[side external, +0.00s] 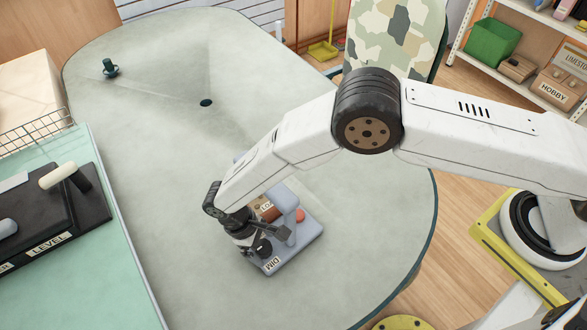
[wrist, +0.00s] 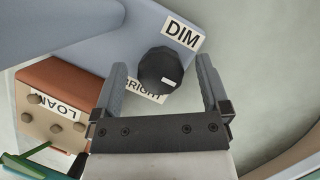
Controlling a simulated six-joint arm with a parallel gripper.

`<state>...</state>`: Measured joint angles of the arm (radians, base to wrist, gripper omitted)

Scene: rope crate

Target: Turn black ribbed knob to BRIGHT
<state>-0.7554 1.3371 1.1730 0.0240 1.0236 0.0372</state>
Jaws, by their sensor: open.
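The black ribbed knob (wrist: 160,66) sits on a blue-grey panel (wrist: 140,25); it also shows in the side view (side external: 264,249). A white mark is on its lower right part in the wrist view. The DIM label (wrist: 182,36) lies above and right of the knob. The BRIGHT label (wrist: 140,89) lies below and left, partly hidden by my left finger and the knob. My gripper (wrist: 161,64) is open, with one finger on each side of the knob and a visible gap to each. In the side view my gripper (side external: 262,236) is low over the panel.
A LEVEL lever unit (side external: 50,215) stands left on a green surface. The grey table (side external: 150,130) has free room.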

